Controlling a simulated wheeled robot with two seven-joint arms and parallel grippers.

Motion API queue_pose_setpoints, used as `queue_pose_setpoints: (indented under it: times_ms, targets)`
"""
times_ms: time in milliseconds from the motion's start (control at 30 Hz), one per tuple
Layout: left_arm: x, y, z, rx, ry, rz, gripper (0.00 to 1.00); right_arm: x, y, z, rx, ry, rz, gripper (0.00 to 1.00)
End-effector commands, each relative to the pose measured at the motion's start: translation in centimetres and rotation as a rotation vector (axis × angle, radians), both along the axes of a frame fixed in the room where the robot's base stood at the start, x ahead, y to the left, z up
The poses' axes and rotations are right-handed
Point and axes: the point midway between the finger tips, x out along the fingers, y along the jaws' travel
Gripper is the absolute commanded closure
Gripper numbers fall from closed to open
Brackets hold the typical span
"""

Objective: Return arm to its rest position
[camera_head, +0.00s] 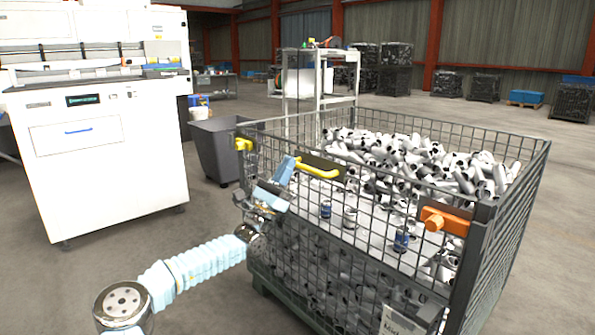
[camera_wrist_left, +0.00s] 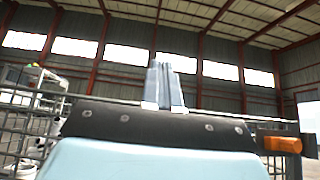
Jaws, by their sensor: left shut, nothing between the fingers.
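My left arm comes in from the lower left with a pale blue ribbed sleeve (camera_head: 205,262). My left gripper (camera_head: 287,168) is at the near left top edge of a wire mesh crate (camera_head: 500,215), beside a yellow handle (camera_head: 318,168). Its fingers point up and show pressed together and empty in the left wrist view (camera_wrist_left: 165,80). I cannot tell whether the gripper touches the mesh. My right gripper is not in view.
The crate holds many grey and white cylindrical parts (camera_head: 430,160). An orange latch (camera_head: 446,221) sits on its near right corner. A white machine (camera_head: 110,160) stands at left, with a grey bin (camera_head: 218,148) beside it. A white shelf cart (camera_head: 318,85) stands behind the crate.

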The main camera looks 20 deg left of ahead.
Motion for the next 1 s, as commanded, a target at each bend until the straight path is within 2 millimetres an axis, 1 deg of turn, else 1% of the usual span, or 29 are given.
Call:
queue_pose_setpoints:
  times_ms: [167,233,267,367,400,467,500,567,600,667,700,767,800,867,900,967,1000]
  targets:
    - [-0.3,0.0,0.0,0.002,0.001,-0.001,1.00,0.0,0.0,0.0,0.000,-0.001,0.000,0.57]
    - [-0.1,-0.9,-0.5,0.021,0.012,-0.012,1.00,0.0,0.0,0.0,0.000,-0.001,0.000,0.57]
    - [0.1,-1.6,-0.8,0.036,0.022,-0.021,1.00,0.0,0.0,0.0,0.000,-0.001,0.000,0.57]
    - [0.8,-5.9,-3.4,0.136,0.077,-0.073,1.00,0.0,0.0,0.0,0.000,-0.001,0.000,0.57]
    - [1.0,-8.4,-5.0,0.195,0.108,-0.101,1.00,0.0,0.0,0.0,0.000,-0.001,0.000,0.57]
    - [1.1,-12.4,-7.9,0.301,0.159,-0.150,1.00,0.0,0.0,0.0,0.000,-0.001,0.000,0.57]
    - [0.9,-15.2,-10.1,0.378,0.193,-0.186,1.00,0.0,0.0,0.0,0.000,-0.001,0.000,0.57]
    - [0.3,-19.2,-13.7,0.501,0.239,-0.237,1.00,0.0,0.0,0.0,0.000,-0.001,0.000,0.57]
    - [-0.4,-21.7,-16.2,0.584,0.267,-0.271,1.00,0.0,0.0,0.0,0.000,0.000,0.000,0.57]
    - [-1.8,-25.1,-20.1,0.713,0.303,-0.323,1.00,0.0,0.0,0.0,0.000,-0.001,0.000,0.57]
    - [-2.9,-27.2,-22.8,0.803,0.324,-0.355,1.00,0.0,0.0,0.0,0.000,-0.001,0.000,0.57]
    - [-5.0,-29.8,-26.9,0.941,0.347,-0.403,1.00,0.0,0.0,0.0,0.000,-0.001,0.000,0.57]
    - [-6.6,-31.4,-29.7,1.036,0.358,-0.435,1.00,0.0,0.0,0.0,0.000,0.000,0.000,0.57]
    - [-9.3,-33.2,-33.9,1.186,0.364,-0.483,1.00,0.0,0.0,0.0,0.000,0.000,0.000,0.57]
    - [-11.2,-34.1,-36.8,1.291,0.362,-0.513,1.00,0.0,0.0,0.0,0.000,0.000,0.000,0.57]
    - [-14.5,-34.9,-40.9,1.453,0.346,-0.557,1.00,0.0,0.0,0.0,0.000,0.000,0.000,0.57]
    - [-16.8,-35.1,-43.6,1.563,0.324,-0.586,1.00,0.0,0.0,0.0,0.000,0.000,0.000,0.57]
